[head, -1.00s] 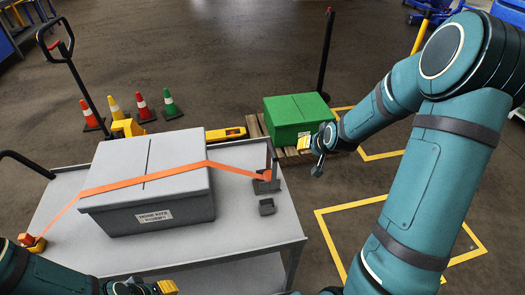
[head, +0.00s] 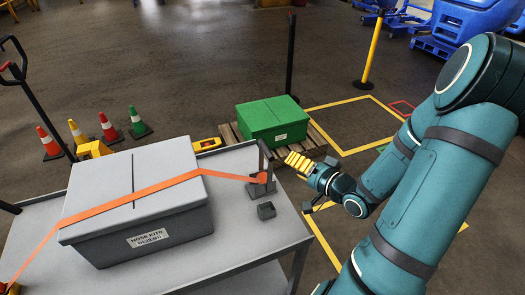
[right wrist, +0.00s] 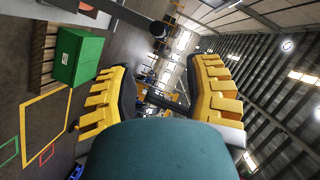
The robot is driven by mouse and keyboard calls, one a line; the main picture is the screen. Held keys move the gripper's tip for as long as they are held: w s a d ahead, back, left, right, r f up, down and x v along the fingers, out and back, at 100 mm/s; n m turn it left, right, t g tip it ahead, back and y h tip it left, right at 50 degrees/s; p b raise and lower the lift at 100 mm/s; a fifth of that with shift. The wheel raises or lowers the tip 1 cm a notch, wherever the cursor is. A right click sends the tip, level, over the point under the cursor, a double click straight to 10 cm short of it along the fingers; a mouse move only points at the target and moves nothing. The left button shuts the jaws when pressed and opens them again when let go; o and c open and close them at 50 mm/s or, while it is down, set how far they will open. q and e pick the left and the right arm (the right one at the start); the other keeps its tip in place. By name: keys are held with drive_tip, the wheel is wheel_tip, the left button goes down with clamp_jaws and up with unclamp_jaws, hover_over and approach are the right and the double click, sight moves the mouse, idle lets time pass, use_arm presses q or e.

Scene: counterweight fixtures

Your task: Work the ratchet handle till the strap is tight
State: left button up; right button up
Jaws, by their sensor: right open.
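The ratchet (head: 262,189) is a dark grey fixture at the right end of the cart top, with a thin upright part that looks like its handle (head: 262,157). The orange strap (head: 145,193) runs from the cart's left edge over a lidded grey box (head: 135,235) to the ratchet. My right gripper (head: 299,162) is just right of the ratchet, its yellow fingers pointing towards it, apparently not touching. In the right wrist view its fingers (right wrist: 160,85) are spread with nothing between them. The ratchet is not seen there. My left gripper is not in view.
A green box (head: 272,122) on a pallet and a black post (head: 291,60) stand behind. Several cones stand at the back left. Floor right of the cart is open.

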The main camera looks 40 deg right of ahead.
sight(266, 147)
drive_tip(key=b+x, duration=0.3)
drive_tip(key=x, duration=0.8)
drive_tip(key=shift+w+f, duration=0.15)
drive_tip(key=shift+w, duration=0.85)
drive_tip(key=shift+o, duration=0.2)
clamp_jaws()
